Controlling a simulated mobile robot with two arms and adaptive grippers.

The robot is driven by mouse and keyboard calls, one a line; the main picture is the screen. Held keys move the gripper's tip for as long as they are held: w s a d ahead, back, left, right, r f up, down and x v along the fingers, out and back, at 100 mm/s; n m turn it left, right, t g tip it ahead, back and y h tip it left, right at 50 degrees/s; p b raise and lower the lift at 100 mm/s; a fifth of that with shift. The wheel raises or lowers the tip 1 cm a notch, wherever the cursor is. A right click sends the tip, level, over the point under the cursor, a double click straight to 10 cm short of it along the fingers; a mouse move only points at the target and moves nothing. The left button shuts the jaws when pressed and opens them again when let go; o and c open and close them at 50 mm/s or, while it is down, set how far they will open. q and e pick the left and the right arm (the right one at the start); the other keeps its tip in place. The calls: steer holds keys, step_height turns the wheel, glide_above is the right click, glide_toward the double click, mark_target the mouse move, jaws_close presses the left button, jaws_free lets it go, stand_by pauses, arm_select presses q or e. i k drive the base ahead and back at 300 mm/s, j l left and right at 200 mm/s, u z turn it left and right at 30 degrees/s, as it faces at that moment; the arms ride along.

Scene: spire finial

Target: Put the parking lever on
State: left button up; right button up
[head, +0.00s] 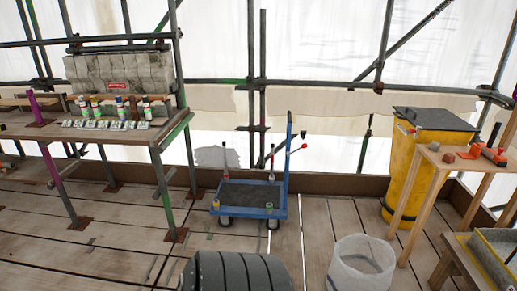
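A blue trolley (281,211) with a dark deck (247,194) stands on the plank floor in the middle of the head view. Its upright blue handle post rises at the right side. Thin posts with small red tips stand at the trolley's corners. Dark wheels show under the front edge. Neither of my grippers is in view.
A scaffold bench (90,127) with bottles and a stone block (120,73) stands at the left. A white bucket (361,268) stands at the front right. A yellow bin (412,165) and a wooden stand with tools (452,160) are at the right. Planks around the trolley are mostly clear.

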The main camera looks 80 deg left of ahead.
mark_target(305, 145)
steer(key=j+u, duration=0.2)
steer(key=u, duration=0.3)
steer(key=j+u, duration=0.25)
steer(key=u, duration=0.2)
steer(key=j+u, duration=0.2)
steer(key=u, duration=0.3)
steer(key=i+j+u, duration=0.1)
steer(key=u, duration=0.35)
steer(key=i+j, duration=0.25)
steer(key=j, duration=0.3)
steer(key=u, duration=0.05)
